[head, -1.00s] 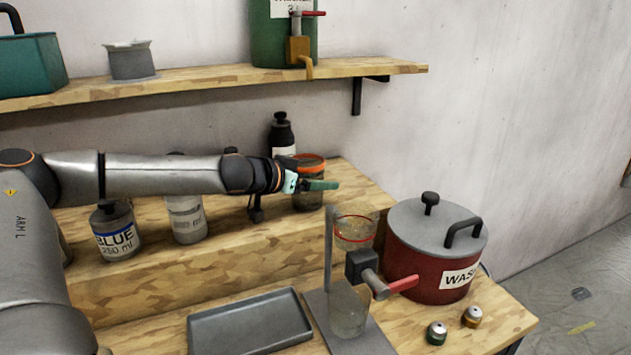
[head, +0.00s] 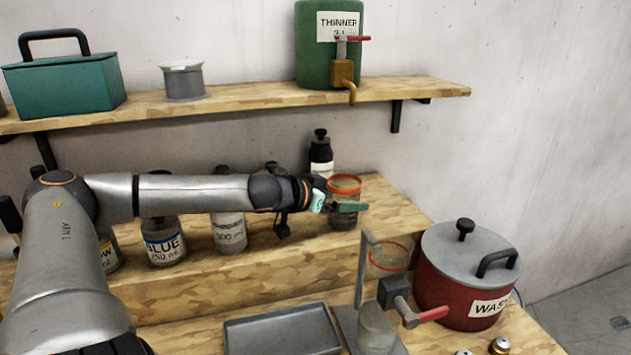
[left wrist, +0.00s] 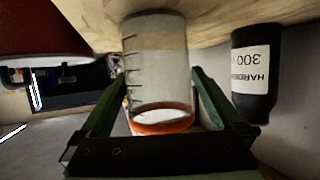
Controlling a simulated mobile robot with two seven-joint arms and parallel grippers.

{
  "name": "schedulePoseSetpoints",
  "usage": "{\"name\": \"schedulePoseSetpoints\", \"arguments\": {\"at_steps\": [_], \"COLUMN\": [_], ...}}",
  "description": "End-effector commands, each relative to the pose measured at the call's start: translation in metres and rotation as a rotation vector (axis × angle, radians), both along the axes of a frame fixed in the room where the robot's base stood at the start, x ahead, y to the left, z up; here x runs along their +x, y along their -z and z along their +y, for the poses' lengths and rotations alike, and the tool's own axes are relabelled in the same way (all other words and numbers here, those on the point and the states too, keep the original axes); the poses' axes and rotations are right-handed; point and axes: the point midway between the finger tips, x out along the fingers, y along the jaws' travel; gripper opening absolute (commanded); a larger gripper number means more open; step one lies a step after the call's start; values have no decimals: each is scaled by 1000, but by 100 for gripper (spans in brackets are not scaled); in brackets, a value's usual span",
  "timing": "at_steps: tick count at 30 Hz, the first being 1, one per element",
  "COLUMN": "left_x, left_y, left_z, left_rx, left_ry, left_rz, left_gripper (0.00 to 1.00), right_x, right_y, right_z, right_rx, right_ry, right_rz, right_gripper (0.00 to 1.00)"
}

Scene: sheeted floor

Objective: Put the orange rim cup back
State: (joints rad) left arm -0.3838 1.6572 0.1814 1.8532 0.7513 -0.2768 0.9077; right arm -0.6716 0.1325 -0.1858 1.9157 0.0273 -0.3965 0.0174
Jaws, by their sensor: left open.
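The orange rim cup (head: 345,187) is a clear, cloudy cup with an orange ring at its top. It stands upright on the raised wooden step (head: 215,285), near its right end. My left gripper (head: 350,207) is level with the cup and hides part of its front in the head view. In the left wrist view, which is upside down, the cup (left wrist: 158,70) sits between the two green fingers of my open left gripper (left wrist: 157,88). Gaps show beside the cup, mainly near its rim. My right gripper is not in view.
A black hardener bottle (head: 320,155) stands close behind the cup. A stand with an orange-ringed glass (head: 390,257) and red-handled valve is in front, beside a red lidded pot (head: 450,290). A grey tray (head: 282,330) lies below. A shelf (head: 240,103) runs above.

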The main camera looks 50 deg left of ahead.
Motion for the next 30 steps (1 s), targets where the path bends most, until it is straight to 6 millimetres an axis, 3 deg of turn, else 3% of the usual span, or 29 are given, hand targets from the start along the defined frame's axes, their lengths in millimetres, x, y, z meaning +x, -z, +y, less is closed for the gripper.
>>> {"name": "schedulePoseSetpoints", "arguments": {"at_steps": [1, 14, 17, 30], "left_x": [-4, -32, -36, -60], "left_y": [-10, -20, -11, -23], "left_z": [-2, 2, 0, 4], "left_rx": [-7, -6, -8, -2], "left_ry": [1, -1, 1, 1], "left_rz": [-1, 1, 3, 2], "left_gripper": [100, 100, 100, 100], "right_x": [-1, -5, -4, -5], "right_y": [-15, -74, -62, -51], "right_z": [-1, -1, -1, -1], "right_rx": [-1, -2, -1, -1], "right_ry": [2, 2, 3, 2], "right_rz": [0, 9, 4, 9], "right_gripper": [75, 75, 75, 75]}}
